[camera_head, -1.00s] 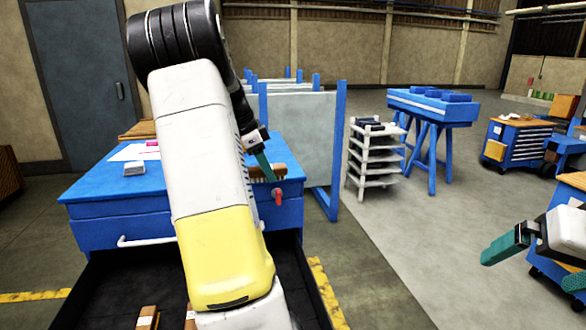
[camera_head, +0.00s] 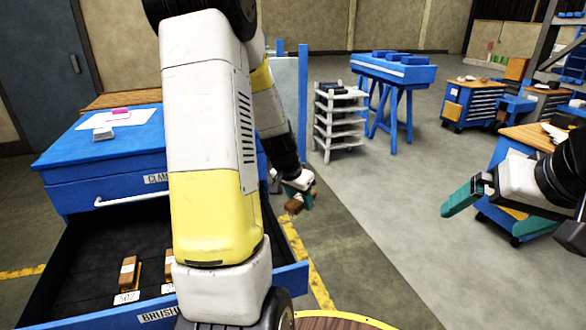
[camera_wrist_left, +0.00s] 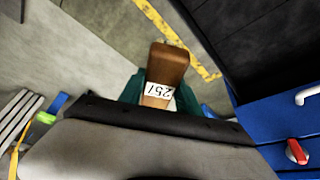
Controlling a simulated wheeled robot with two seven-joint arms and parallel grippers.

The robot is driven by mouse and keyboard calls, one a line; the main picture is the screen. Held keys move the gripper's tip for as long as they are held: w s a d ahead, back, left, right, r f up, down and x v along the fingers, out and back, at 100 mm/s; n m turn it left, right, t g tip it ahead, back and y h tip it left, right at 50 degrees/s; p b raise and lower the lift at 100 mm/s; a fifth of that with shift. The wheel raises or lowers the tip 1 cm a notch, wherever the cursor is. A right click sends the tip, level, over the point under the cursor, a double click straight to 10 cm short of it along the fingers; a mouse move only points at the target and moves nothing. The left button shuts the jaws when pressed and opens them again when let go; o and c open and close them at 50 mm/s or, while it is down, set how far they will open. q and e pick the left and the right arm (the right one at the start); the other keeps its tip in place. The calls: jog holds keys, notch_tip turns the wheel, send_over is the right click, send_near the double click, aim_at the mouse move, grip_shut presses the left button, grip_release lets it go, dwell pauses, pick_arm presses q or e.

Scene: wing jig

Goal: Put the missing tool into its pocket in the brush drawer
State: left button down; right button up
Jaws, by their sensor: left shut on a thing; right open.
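My left gripper (camera_head: 303,197) is shut on a brown wooden-handled brush (camera_head: 294,206), held in the air to the right of the blue cabinet. In the left wrist view the brush (camera_wrist_left: 168,66) sits between the teal fingers, with a white tag that seems to read 251. Its far end is hidden. The brush drawer (camera_head: 285,276) is pulled open, black inside. Brown-handled brushes (camera_head: 128,272) stand in it beside small white number labels. My left arm hides much of the drawer, and I cannot see an empty pocket. My right gripper (camera_head: 464,196) is open and empty at the right.
The blue cabinet (camera_head: 100,150) has a closed upper drawer with a white handle; paper and a small white block lie on top. A white shelf rack (camera_head: 338,122) and a blue trestle table (camera_head: 393,72) stand behind. Bare floor lies between cabinet and right-hand benches.

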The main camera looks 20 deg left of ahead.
pick_arm(q)
jog(key=s+d+f+n+y, duration=0.1)
jog(key=d+f+n, duration=0.2)
jog(key=d+f, duration=0.3)
jog(key=shift+s+d+f, duration=0.15)
jog(key=shift+s+d, duration=0.1)
jog(key=shift+d, duration=1.2)
